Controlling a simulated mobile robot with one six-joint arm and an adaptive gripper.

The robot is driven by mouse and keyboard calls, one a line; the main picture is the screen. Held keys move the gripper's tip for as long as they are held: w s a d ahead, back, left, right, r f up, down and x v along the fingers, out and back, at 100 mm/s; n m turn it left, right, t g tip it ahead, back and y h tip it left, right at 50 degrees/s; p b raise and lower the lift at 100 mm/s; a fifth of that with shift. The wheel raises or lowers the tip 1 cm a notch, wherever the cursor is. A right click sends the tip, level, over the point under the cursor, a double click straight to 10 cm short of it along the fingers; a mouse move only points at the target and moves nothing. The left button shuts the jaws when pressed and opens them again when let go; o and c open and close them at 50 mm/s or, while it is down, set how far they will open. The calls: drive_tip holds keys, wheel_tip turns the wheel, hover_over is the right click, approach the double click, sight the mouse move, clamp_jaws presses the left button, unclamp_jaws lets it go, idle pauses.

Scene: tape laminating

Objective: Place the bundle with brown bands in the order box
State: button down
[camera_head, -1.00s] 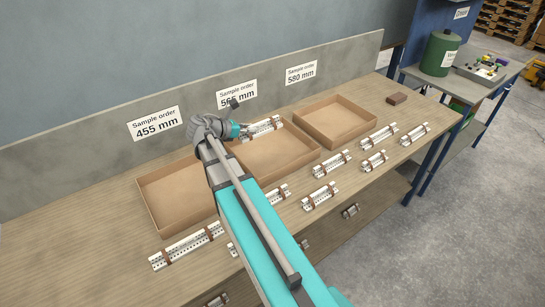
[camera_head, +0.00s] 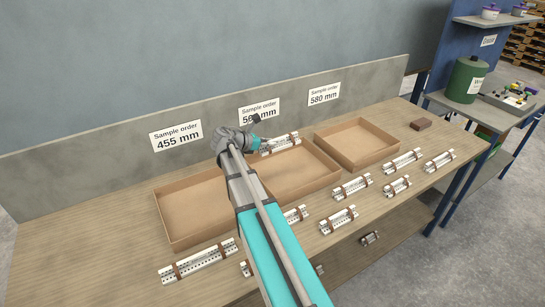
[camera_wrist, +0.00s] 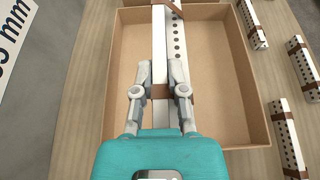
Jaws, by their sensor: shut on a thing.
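My gripper (camera_wrist: 158,80) is shut on a white perforated bundle with brown bands (camera_wrist: 159,50) in the wrist view. The bundle is held over the middle open cardboard box (camera_wrist: 216,70); its height above the box floor is hard to tell. In the head view, the bundle (camera_head: 284,143) is at the back of the middle box (camera_head: 318,186), below the partly covered middle label. My gripper (camera_head: 262,146) is at its left end there, and my arm hides part of the box.
Open boxes stand left (camera_head: 180,222) and right (camera_head: 375,165) of the middle one; both look empty where visible. Several banded bundles (camera_head: 338,219) lie along the bench's front. A brown block (camera_head: 421,125) lies at the right. Sample order labels (camera_head: 176,135) line the back panel.

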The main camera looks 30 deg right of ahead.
drive_tip(key=w+d+f+b, duration=0.1)
drive_tip(key=f+b, duration=0.1)
drive_tip(key=w+d+f+b, duration=0.1)
drive_tip(key=w+d+f, duration=0.1)
drive_tip(key=w+d+f+b, duration=0.1)
drive_tip(key=w+f+b, duration=0.1)
drive_tip(key=shift+w+d+f+b, duration=0.15)
drive_tip(key=shift+w+b, duration=0.1)
drive_tip(key=shift+b, duration=0.05)
drive_tip(key=shift+w+d+f+b, duration=0.25)
drive_tip(key=shift+w+f+b, duration=0.15)
drive_tip(key=shift+f+b, duration=1.6)
drive_tip(key=shift+b, duration=0.05)
drive_tip(key=shift+f+b, duration=0.6)
drive_tip(key=c, duration=1)
unclamp_jaws()
drive_tip(key=shift+o, duration=0.2)
drive_tip(key=shift+r, duration=0.2)
